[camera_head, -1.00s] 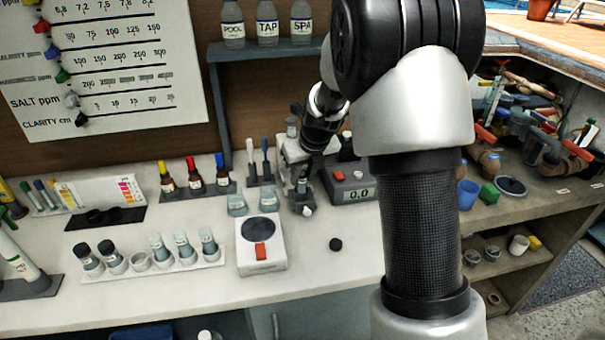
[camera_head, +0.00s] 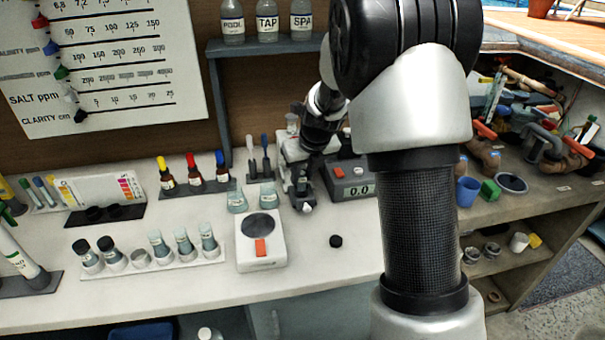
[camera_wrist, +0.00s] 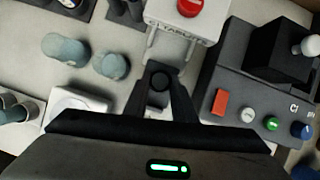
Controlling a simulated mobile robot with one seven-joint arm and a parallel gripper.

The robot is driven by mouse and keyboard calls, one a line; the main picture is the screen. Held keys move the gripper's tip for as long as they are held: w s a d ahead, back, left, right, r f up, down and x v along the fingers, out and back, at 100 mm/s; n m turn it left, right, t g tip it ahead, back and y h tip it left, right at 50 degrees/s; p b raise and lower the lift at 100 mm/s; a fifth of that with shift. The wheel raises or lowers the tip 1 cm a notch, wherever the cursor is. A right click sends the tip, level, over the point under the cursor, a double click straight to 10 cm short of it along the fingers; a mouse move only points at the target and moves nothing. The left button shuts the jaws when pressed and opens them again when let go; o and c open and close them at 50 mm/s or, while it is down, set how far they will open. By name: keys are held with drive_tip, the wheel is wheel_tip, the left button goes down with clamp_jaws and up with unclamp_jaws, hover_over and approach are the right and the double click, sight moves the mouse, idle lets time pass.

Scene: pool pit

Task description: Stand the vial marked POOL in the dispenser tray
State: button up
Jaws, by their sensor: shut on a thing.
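My gripper (camera_wrist: 160,88) is shut on a small dark round-topped thing, seen from above in the wrist view. It is likely a vial, but its body and label are hidden. The gripper is just in front of the white dispenser (camera_wrist: 178,22) with a red top, between or close to its two pale prongs. I cannot tell whether the held thing touches the tray.
A grey meter (camera_head: 352,180) reading 0.0 stands close on the right. A small black cap (camera_head: 336,242) lies on the bench. The front bench beside it is clear.

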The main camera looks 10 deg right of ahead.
drive_tip(key=shift+f, duration=0.25)
drive_tip(key=o, duration=1.1)
drive_tip(key=shift+r, duration=0.1)
wheel_tip(320, 180, up, 7)
drive_tip(key=p, duration=0.6)
drive_tip(key=shift+p, duration=0.35)
